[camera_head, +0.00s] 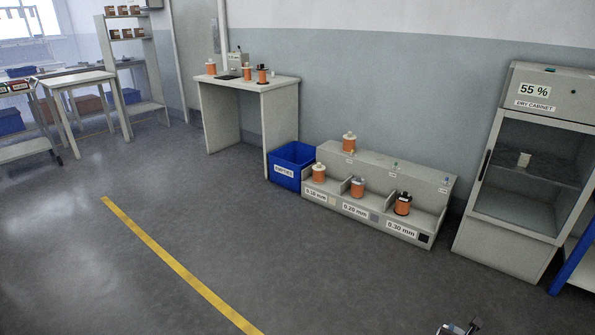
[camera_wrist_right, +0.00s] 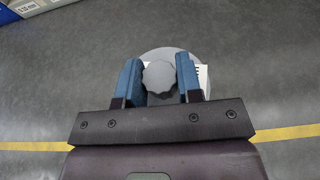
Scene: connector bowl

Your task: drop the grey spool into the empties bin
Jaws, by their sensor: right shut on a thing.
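The grey spool (camera_wrist_right: 160,76) is in the right wrist view, with its round knob between the two blue fingers of my right gripper (camera_wrist_right: 159,68). The gripper is shut on it, and the spool's wider disc shows behind the fingers above the floor. In the head view only a small part of what looks like my right gripper (camera_head: 459,328) shows at the bottom edge. The empties bin (camera_head: 284,172) is a blue open box on the floor between the table and the spool rack, well away from the gripper. My left gripper is out of view.
A grey stepped rack (camera_head: 375,221) with several orange spools stands right of the bin. A table (camera_head: 250,84) with more spools stands behind left. A dry cabinet (camera_head: 524,170) is at right. The floor (camera_head: 270,250) in front, crossed by a yellow line (camera_head: 180,262), is clear.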

